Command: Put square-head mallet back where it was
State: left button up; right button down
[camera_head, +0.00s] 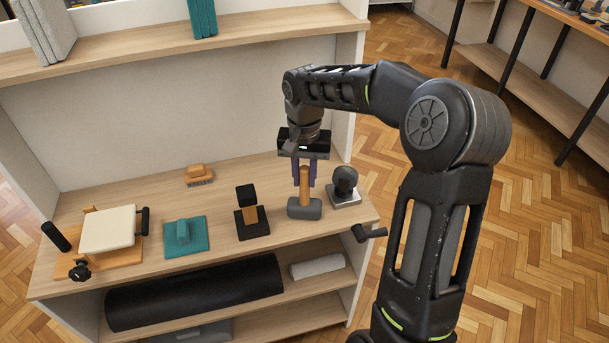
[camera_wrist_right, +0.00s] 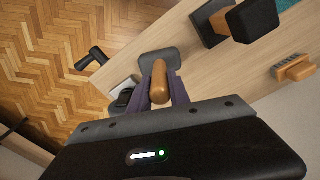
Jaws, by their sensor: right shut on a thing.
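My right gripper (camera_head: 304,178) points down over the right part of the shelf top and is shut on the upright wooden handle of the square-head mallet (camera_head: 305,208). The mallet's grey block head is at the bottom, at or just above the shelf top; I cannot tell if it touches. In the right wrist view the purple fingers (camera_wrist_right: 160,90) flank the round handle end, with the grey head (camera_wrist_right: 168,58) beyond. My left gripper is not in view.
A black round-topped piece (camera_head: 345,187) stands close right of the mallet. A black block on a wooden post (camera_head: 248,207) stands left. A teal piece (camera_head: 186,237), a brush (camera_head: 199,175) and a board with a cream pad (camera_head: 108,229) lie further left. A black handle (camera_head: 369,233) juts at the right edge.

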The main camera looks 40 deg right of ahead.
jog(key=c, duration=1.2)
grip_release()
jog(key=shift+r, duration=0.15)
notch_tip(320, 180, up, 9)
jog(key=shift+r, duration=0.15)
jog(key=shift+a+r+p, duration=0.1)
jog(key=shift+r+p, duration=0.55)
jog(key=shift+r, duration=0.3)
jog(key=shift+s+r, duration=0.1)
jog(key=shift+r, duration=0.35)
jog(key=shift+f, duration=0.1)
